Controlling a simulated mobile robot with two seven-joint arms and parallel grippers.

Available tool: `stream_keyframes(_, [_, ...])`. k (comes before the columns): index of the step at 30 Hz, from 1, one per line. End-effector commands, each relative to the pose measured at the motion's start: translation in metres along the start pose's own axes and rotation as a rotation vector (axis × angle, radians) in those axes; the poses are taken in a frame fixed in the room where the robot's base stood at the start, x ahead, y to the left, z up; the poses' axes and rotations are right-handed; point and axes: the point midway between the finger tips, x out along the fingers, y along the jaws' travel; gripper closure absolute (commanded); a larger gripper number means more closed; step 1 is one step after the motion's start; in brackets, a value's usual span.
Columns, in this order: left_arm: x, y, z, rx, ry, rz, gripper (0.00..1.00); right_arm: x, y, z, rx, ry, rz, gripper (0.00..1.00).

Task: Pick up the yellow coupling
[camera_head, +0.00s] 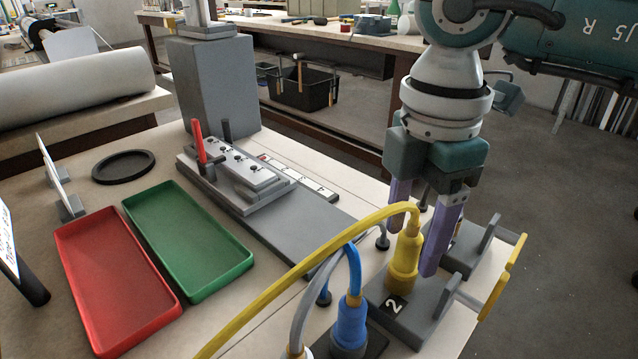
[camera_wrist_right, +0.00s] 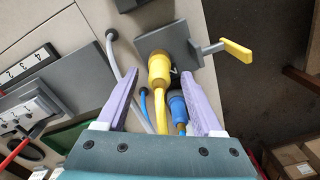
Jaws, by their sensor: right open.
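The yellow coupling (camera_head: 403,263) stands upright on a grey block marked 2 (camera_head: 414,312), with a thick yellow cable arching from its top to the lower left. My right gripper (camera_head: 412,252) points down over it with its two purple fingers apart, one behind the coupling and one at its right side. In the right wrist view, the coupling (camera_wrist_right: 159,69) shows ahead, between the lines of the open fingers (camera_wrist_right: 163,76). I cannot tell whether either finger touches it. My left gripper does not show.
A yellow-handled lever (camera_head: 503,277) sticks out right of the block. A blue coupling (camera_head: 349,322) with a blue cable and a grey cable stand close at the left front. Red (camera_head: 171,312) and green (camera_head: 243,266) trays lie at the left. A grey switch panel (camera_head: 236,168) lies behind.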

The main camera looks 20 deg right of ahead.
Motion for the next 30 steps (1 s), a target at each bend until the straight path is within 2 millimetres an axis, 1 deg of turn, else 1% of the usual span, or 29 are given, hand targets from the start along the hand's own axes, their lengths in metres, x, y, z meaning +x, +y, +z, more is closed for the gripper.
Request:
stream_keyframes(1, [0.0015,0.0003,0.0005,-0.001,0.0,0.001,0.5,0.007,-0.0004,-0.0002,-0.001,0.0,-0.001,0.32])
stream_keyframes(3, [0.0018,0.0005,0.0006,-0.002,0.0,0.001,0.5,0.0117,-0.0004,-0.0002,-0.002,-0.001,-0.001,0.32])
stream_keyframes(10, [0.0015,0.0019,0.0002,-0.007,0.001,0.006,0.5,0.0126,0.0,-0.0006,-0.003,0.001,0.001,0.32])
stream_keyframes(27, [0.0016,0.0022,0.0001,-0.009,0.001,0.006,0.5,0.0121,0.0001,-0.0007,-0.002,0.001,0.001,0.96])
stream_keyframes(28, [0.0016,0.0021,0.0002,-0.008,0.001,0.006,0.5,0.0121,0.0001,-0.0007,-0.002,0.001,0.001,0.99])
stream_keyframes(30, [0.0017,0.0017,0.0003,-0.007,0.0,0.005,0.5,0.0121,0.0001,-0.0007,-0.002,0.001,0.001,1.0])
